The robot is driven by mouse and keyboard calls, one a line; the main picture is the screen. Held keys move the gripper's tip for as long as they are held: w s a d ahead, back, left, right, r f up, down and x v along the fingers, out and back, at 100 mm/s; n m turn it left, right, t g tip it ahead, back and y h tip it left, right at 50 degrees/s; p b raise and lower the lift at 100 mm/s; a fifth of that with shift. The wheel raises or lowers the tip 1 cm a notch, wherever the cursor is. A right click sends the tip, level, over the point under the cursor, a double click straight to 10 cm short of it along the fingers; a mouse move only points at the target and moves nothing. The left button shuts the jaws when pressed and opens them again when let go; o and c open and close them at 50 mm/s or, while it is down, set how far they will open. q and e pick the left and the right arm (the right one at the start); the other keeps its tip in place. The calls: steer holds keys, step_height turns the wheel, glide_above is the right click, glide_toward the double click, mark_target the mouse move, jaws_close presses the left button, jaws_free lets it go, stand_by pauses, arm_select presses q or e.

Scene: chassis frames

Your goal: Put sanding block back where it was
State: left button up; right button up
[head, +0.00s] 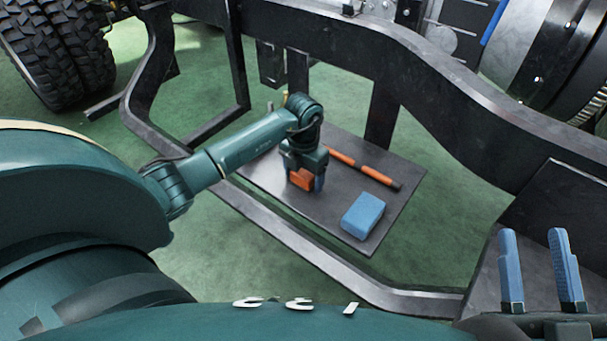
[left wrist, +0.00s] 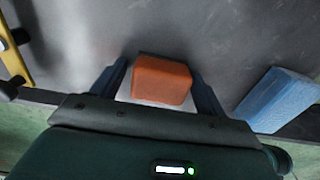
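An orange block with a pale layer, which looks like the sanding block (head: 301,180), is at my left gripper low over the dark board (head: 405,190). My left gripper (head: 305,186) points down at the board, its fingers on both sides of the block. In the left wrist view the sanding block (left wrist: 161,78) sits between the fingertips, and my left gripper (left wrist: 160,72) looks closed on it. I cannot tell whether the block touches the board. My right gripper (head: 537,240) is open and empty at the lower right, its two blue fingers apart.
A blue block (head: 363,215) lies near the board's front right corner, also in the left wrist view (left wrist: 278,98). An orange and black handled tool (head: 364,168) lies behind it. A yellow tool (left wrist: 14,52) shows at left. Black chassis rails (head: 430,75) surround the board.

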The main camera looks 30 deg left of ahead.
mark_target(303, 172)
arm_select(q)
steer(key=shift+r, duration=0.3)
step_height(303, 172, up, 3)
steer(key=shift+p, duration=1)
step_height(303, 172, up, 9)
steer(key=p, duration=0.3)
steer(key=shift+f, duration=0.15)
arm_select(e)
steer(key=shift+s+d+f+m+g+h, duration=0.1)
steer(key=shift+s+f+m+g+h, duration=0.15)
steer(key=shift+f+g+h, duration=0.25)
steer(key=shift+s+d+f+m+g+h, duration=0.15)
steer(key=shift+s+f+g+h, duration=0.15)
steer(key=shift+f+h, duration=0.35)
steer(key=shift+a, duration=0.1)
